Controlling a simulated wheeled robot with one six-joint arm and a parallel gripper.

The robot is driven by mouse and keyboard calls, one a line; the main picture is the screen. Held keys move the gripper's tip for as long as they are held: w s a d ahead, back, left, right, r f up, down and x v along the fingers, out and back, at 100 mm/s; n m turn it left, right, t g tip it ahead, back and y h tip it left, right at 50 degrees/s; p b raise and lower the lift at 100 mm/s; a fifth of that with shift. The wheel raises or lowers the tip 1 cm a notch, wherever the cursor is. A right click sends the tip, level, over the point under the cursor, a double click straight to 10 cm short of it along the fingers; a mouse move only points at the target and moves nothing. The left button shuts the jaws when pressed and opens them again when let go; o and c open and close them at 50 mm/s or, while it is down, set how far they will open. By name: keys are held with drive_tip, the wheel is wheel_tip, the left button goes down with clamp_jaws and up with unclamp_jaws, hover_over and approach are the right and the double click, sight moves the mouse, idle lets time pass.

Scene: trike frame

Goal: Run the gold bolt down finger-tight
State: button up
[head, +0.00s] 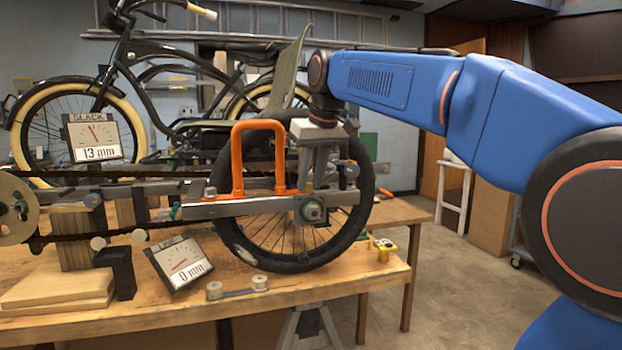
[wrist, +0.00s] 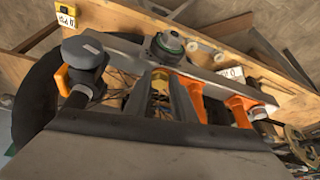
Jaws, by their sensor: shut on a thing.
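My gripper (head: 318,185) points down over the rear axle end of the silver frame rail (head: 240,206). In the wrist view its two dark fingers (wrist: 161,95) are shut on the gold bolt (wrist: 160,82), which shows as a small gold patch between them. The bolt's lower end is hidden, so I cannot tell how far it sits in the rail. In the head view I cannot make out the bolt. The green-ringed axle nut (head: 313,211) is just below the fingers and also shows in the wrist view (wrist: 168,45).
An orange U-shaped handle (head: 236,150) stands left of the gripper; a dark knob (wrist: 85,53) is close on the other side. The wheel (head: 362,215) is behind. A slack gauge (head: 93,138) reads 13 mm; another gauge (head: 179,263) reads 0 mm. A yellow block (head: 383,250) sits on the bench.

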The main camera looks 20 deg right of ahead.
idle(0.3)
drive_tip(key=shift+a+m+h, duration=0.1)
drive_tip(key=shift+m+h, duration=0.2)
drive_tip(key=shift+m, duration=0.6)
drive_tip(key=shift+f, duration=0.1)
drive_tip(key=shift+a+m+h, duration=0.1)
drive_tip(key=shift+m+h, duration=0.3)
drive_tip(key=shift+m, duration=0.4)
drive_tip(key=shift+a+m, duration=0.1)
drive_tip(key=shift+m, duration=0.6)
drive_tip(key=shift+h, duration=0.3)
drive_tip(key=shift+f+m, duration=0.1)
drive_tip(key=shift+m, duration=0.2)
drive_tip(key=shift+c, duration=0.2)
drive_tip(key=shift+a+m+h, duration=0.1)
drive_tip(key=shift+m+h, duration=0.3)
drive_tip(key=shift+m, duration=0.4)
